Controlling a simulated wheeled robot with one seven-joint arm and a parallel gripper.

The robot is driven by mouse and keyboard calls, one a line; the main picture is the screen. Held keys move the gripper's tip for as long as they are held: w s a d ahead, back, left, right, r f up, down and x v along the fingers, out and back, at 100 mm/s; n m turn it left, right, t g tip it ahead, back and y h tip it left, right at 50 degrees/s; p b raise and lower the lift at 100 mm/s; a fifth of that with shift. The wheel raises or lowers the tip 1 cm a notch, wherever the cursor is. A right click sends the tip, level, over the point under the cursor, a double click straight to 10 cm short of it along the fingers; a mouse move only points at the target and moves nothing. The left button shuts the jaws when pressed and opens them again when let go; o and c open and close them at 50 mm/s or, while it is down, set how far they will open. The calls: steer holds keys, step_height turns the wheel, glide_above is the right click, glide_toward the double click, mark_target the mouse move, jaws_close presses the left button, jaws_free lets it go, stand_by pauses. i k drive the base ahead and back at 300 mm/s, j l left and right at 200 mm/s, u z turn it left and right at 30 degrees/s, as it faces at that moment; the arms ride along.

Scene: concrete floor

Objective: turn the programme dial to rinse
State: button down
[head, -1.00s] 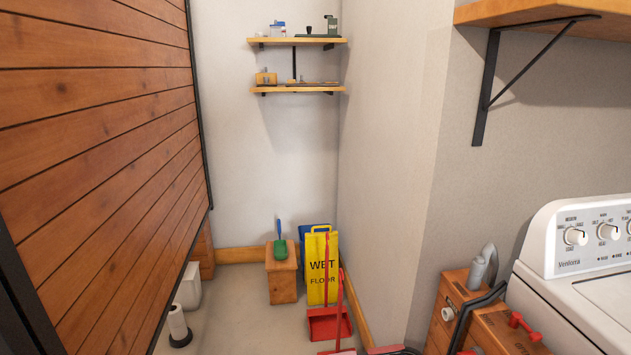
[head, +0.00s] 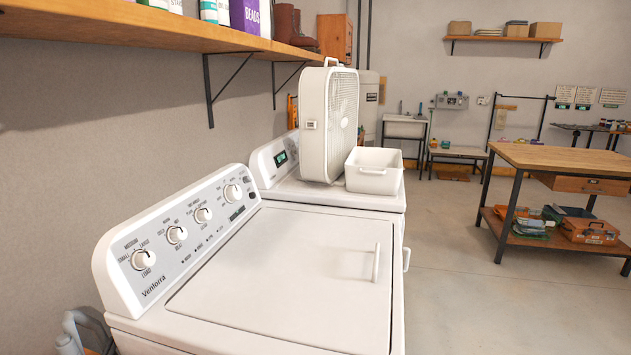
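The white washer (head: 290,275) marked "Ventorra" stands at the left front of the head view, its lid closed. Its slanted control panel (head: 155,285) carries several round white dials in a row. The nearest dial (head: 143,260) has size words such as "small", "medium" and "large" around it. Two more dials (head: 177,234) (head: 203,215) follow. The dial at the far right end (head: 232,192) sits beside a dark label. Its lettering is too small to read, so I cannot tell where rinse is or where its pointer stands.
A second white machine (head: 285,190) stands beyond the washer, bearing a box fan (head: 328,120) and a white tub (head: 374,170). A wooden shelf (head: 170,32) overhangs the washer's back. A workbench (head: 565,160) stands right. Floor between is clear.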

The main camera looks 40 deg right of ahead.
mark_target(231, 193)
steer(key=z, duration=0.4)
steer(key=i+l, duration=0.2)
steer(key=l, duration=0.2)
steer(key=i+l, duration=0.15)
steer(key=l, duration=0.25)
steer(key=i+l, duration=0.2)
steer(key=l, duration=0.2)
steer(key=i+l, duration=0.2)
steer(key=l, duration=0.2)
steer(key=i+l, duration=0.15)
steer(key=l, duration=0.25)
steer(key=i+l, duration=0.2)
steer(key=l, duration=0.2)
steer(key=i+l, duration=0.2)
steer(key=l, duration=0.2)
steer(key=i+l+u, duration=0.15)
steer(key=l+u, duration=0.15)
steer(key=l, duration=0.2)
steer(key=i+l+u, duration=0.1)
steer(key=l+u, duration=0.15)
steer(key=l, duration=0.25)
steer(key=i+l+u, duration=0.1)
steer(key=l+u, duration=0.2)
steer(key=l, duration=0.2)
